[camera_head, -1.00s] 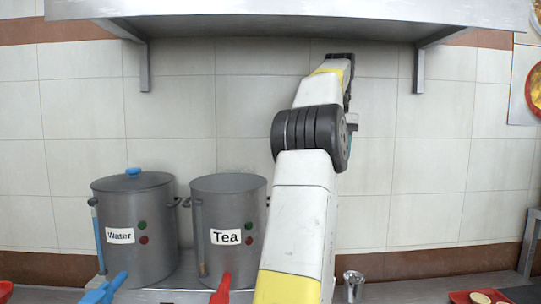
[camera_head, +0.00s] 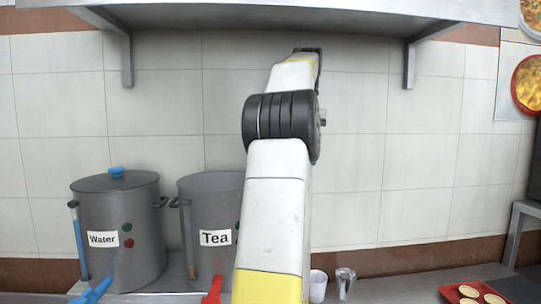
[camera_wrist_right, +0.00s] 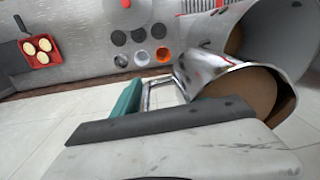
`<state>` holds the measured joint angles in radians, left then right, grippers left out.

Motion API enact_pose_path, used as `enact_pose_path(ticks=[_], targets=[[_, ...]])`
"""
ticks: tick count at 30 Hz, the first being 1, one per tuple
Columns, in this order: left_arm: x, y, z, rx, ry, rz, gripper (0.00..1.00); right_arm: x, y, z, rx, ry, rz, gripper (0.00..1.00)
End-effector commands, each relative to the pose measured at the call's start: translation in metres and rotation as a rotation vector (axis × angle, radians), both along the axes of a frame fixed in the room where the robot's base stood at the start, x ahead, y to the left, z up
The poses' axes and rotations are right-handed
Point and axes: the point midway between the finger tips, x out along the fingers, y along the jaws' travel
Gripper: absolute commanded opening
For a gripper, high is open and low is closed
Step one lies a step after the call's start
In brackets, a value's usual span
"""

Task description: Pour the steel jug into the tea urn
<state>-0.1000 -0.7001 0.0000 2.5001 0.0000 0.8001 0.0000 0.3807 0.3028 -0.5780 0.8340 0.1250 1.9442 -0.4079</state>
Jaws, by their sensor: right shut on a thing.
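The tea urn (camera_head: 190,240), a grey metal cylinder labelled "Tea" with a red tap, stands on the counter with no lid. My right arm covers its right side in the head view. In the right wrist view, my right gripper (camera_wrist_right: 155,98) is shut on the handle of the steel jug (camera_wrist_right: 200,75). The jug is tilted, with brown showing inside its mouth. Its far side overlaps the wide open urn (camera_wrist_right: 285,30) in that view; I cannot tell if they touch. The jug and right gripper are hidden in the head view. My left gripper is not in view.
A lidded "Water" urn (camera_head: 118,265) with a blue tap stands left of the tea urn. A white cup (camera_head: 318,284) and a metal cup (camera_head: 345,280) stand to the right. A red tray (camera_head: 450,293) is further right. A metal shelf (camera_head: 260,14) hangs above.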

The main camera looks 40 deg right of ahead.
Motion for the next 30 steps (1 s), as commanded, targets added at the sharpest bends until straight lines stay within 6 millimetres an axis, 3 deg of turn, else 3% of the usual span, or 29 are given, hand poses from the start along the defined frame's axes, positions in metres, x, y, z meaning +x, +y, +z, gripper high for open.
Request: enact_pose_path(ticks=[17,30], targets=[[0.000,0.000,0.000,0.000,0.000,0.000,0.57,0.019,0.032,0.002,-0.007,0.001,0.004,0.00],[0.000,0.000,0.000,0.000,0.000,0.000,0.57,0.014,0.022,0.029,-0.244,0.147,0.003,0.00]])
